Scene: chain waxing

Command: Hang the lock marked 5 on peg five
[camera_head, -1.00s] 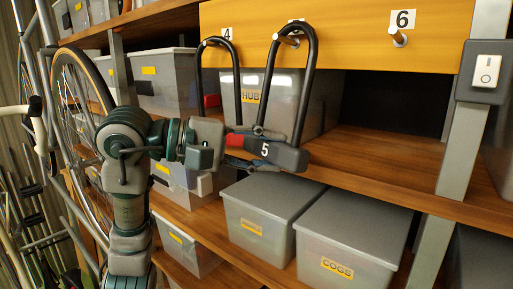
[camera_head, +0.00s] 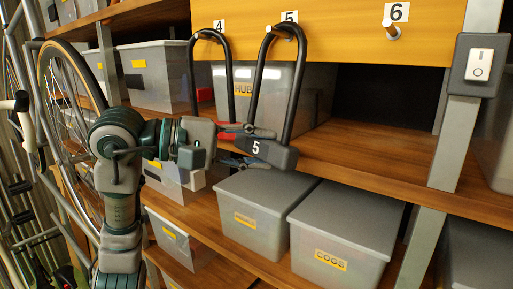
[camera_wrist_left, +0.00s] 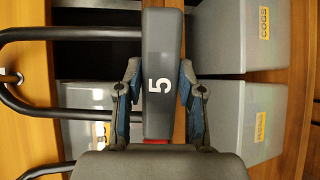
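The lock marked 5 has a dark grey body (camera_head: 278,154) with a black U-shaped shackle pointing up. In the left wrist view its body (camera_wrist_left: 162,50) stands between my fingers, the white 5 facing me. My left gripper (camera_head: 268,148) is closed about the body, one finger on each side; it also shows in the left wrist view (camera_wrist_left: 161,75). The shackle's top bend is at peg five, just below the label 5 (camera_head: 289,16). My right gripper is out of view.
Another lock's shackle (camera_head: 190,70) hangs under label 4 (camera_head: 219,26), close to the left. Peg six (camera_head: 392,32) is bare. The yellow board (camera_head: 350,45) carries the pegs. Bins, including the COGS bin (camera_head: 345,235), stand below; a switch (camera_head: 480,66) is at right.

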